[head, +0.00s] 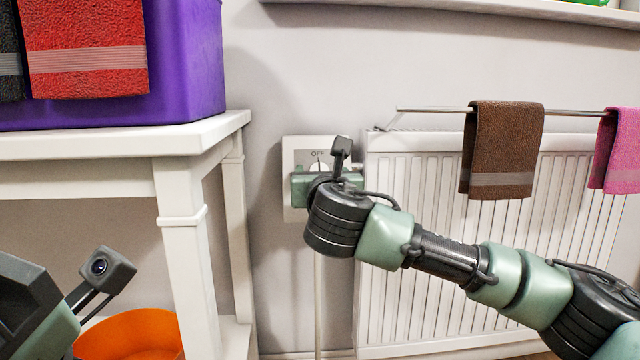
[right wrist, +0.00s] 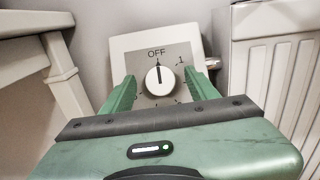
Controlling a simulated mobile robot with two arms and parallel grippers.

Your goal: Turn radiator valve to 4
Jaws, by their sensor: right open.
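The radiator valve is a white round knob (right wrist: 160,80) on a square plate with a grey dial face (right wrist: 190,53), seen in the right wrist view. Its dark pointer line points up at OFF. A 1 shows to the right of OFF; the lower marks are hidden or too small to read. My right gripper (right wrist: 161,86) is open, with one green finger on each side of the knob and gaps between. In the head view my right gripper (head: 318,185) covers most of the plate (head: 291,150). Part of my left arm's end shows at the lower left; its fingers are not visible.
A white radiator (head: 400,250) is right of the valve, with a brown towel (head: 505,140) and a pink towel (head: 624,150) on a rail. A white table (head: 185,240) stands left, bearing a purple bin (head: 190,60). An orange tub (head: 135,335) is below.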

